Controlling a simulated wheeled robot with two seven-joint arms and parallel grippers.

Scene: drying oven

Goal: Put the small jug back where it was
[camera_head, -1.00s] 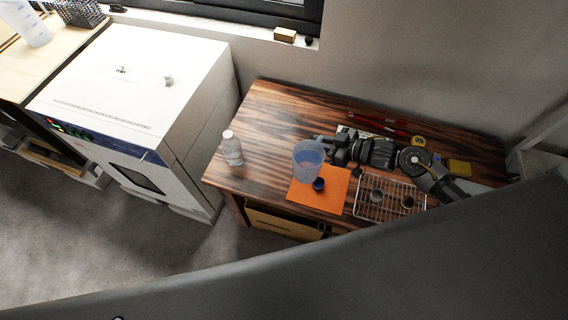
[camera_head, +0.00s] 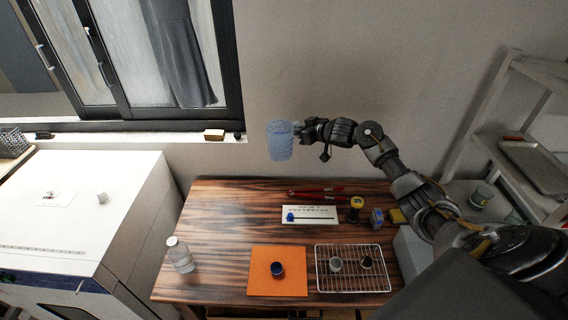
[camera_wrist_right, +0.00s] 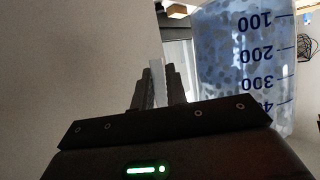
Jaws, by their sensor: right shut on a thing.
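The small jug (camera_head: 280,141), a translucent blue measuring jug, is held in the air in front of the wall, above the back of the table. It looks roughly upright. My right gripper (camera_head: 300,130) comes from the right and is shut on its handle. In the right wrist view the jug (camera_wrist_right: 240,60) shows dark blue graduation marks, and its pale handle sits between the fingers of the gripper (camera_wrist_right: 157,88). My left gripper is not in view.
The white oven (camera_head: 80,215) stands left. A shelf (camera_head: 510,140) stands right.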

